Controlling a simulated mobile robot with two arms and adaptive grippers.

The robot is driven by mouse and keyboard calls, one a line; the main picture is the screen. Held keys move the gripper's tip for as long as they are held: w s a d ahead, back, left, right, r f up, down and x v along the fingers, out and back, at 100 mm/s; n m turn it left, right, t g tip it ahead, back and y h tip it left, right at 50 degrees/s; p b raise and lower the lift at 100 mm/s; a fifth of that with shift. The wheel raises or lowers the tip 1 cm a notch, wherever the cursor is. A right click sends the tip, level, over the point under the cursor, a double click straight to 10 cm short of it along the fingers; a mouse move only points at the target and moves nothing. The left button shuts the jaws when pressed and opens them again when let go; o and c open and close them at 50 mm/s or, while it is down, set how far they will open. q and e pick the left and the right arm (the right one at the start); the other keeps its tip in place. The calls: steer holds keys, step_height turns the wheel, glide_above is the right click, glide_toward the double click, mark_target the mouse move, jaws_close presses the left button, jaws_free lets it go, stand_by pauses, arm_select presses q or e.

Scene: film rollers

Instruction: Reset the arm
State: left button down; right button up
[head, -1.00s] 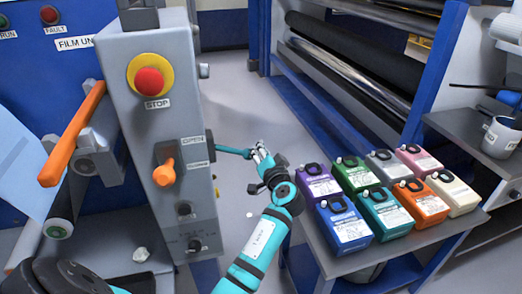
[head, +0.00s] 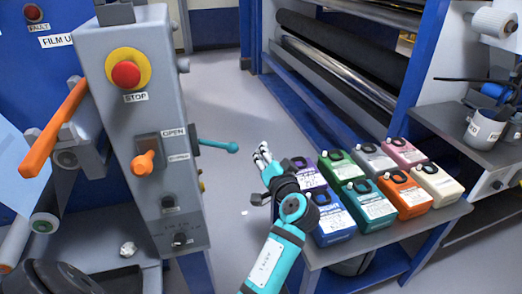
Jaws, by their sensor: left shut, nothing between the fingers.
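My left gripper (head: 264,155) is in the middle of the head view, at the end of a teal and black arm that comes up from the bottom. Its fingers are shut with nothing between them. It is in the air just left of the row of coloured jugs and right of a teal lever (head: 216,145), apart from the lever's knob. The lever sticks out of the right side of a grey control post (head: 150,75). My right gripper is not in view.
Several coloured jugs, including a purple one (head: 306,172) and a blue one (head: 333,225), stand on a grey table (head: 425,223) close to my left arm. Dark rollers (head: 335,45) are behind. An orange handle (head: 57,130) is at left. The floor (head: 225,95) beyond the gripper is clear.

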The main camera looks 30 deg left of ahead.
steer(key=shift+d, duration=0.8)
arm_select(q)
steer(key=w+d+f+m+h, duration=0.1)
steer(key=d+f+m+h, duration=0.2)
steer(key=f, duration=0.7)
steer(key=d+f+m+h, duration=0.2)
steer(key=d+f+h, duration=0.1)
steer(key=f, duration=0.8)
steer(key=s+d+f+m+g+h+p, duration=0.15)
steer(key=s+f, duration=0.25)
steer(key=f, duration=0.4)
steer(key=s+d+f+m+g+h, duration=0.1)
steer(key=s+d+f+h, duration=0.15)
steer(key=f, duration=0.65)
steer(key=s+d+f+g+h, duration=0.2)
steer(key=s+f+g+h, duration=0.15)
steer(key=s+f, duration=1.55)
steer(key=s+a+f+n+g, duration=0.1)
steer(key=s+f+g, duration=0.1)
steer(key=s, duration=1)
steer(key=s+a+f+n+g+p, duration=0.1)
steer(key=s+a+f+n+g, duration=0.1)
steer(key=s, duration=1)
steer(key=shift+s+f+p, duration=0.2)
steer(key=shift+s+p, duration=0.1)
steer(key=shift+s, duration=0.05)
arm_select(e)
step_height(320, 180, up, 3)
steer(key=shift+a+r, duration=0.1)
